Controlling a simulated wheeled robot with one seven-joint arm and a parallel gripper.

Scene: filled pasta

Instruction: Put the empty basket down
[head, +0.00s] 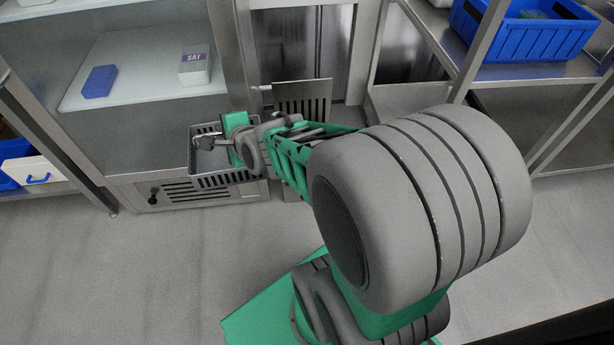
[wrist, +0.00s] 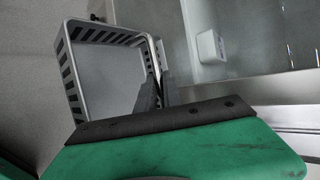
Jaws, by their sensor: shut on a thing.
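The empty grey slotted basket (head: 225,180) hangs from my gripper (head: 207,141) in front of the steel cabinet's vented base in the head view. In the wrist view the basket (wrist: 105,75) fills the upper left, its inside bare. My gripper (wrist: 155,92) is shut on the basket's near-right rim there. The basket appears to be held above the floor, though the gap beneath it cannot be judged. My arm hides part of the cabinet behind it.
A cabinet shelf (head: 140,75) carries a blue block (head: 99,82) and a white box (head: 195,65). A blue crate (head: 520,35) sits on the right rack. The grey floor (head: 150,260) at lower left is clear.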

